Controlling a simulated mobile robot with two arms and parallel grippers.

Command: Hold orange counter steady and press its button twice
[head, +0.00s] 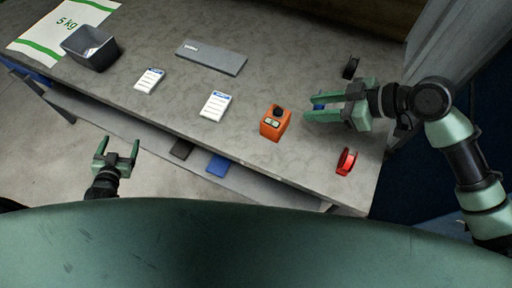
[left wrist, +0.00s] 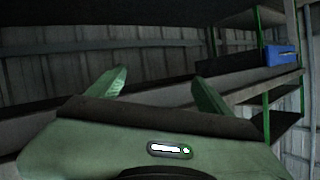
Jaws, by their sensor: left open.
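The orange counter (head: 274,123) stands on the grey table, right of the middle in the head view. It has a dark round button (head: 278,111) on top and a small display on its front. My right gripper (head: 308,107) is just right of the counter, its open fingers pointing left towards it, with a visible gap between. My left gripper (head: 118,150) is open and empty, in front of the table's front edge and far left of the counter. The left wrist view shows its two green fingers (left wrist: 160,88) apart with nothing between them; the counter is not in that view.
The grey table (head: 310,160) also bears a red ring-shaped item (head: 346,161), a dark roll (head: 350,68), two white cards (head: 215,106) (head: 149,79), a flat grey box (head: 211,57) and a dark bin (head: 91,47). A blue item (head: 217,165) lies on the shelf below.

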